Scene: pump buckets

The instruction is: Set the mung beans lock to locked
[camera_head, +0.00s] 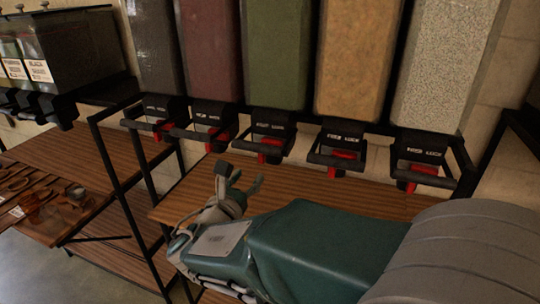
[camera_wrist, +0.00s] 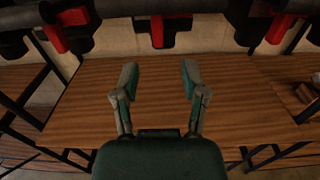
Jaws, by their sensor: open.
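The green-filled dispenser (camera_head: 275,55) is the middle tube of the row and looks like the mung beans; no name label shows on it. Its black valve (camera_head: 273,122) has a red lever (camera_head: 270,148) below a FREE/LOCK plate. The lever's exact setting is too small to tell. My gripper (camera_head: 240,178) is open and empty, below and slightly left of that valve. In the wrist view, my spread fingers (camera_wrist: 159,78) point toward a red lever (camera_wrist: 157,32) hanging ahead, apart from it. I cannot be sure which dispenser that lever belongs to.
Neighbouring valves have red levers too, including the maroon tube's (camera_head: 217,140) and the tan tube's (camera_head: 343,155). A wooden shelf (camera_head: 180,205) lies under my gripper, with black frame posts around it. Dark bins (camera_head: 80,50) stand at the left.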

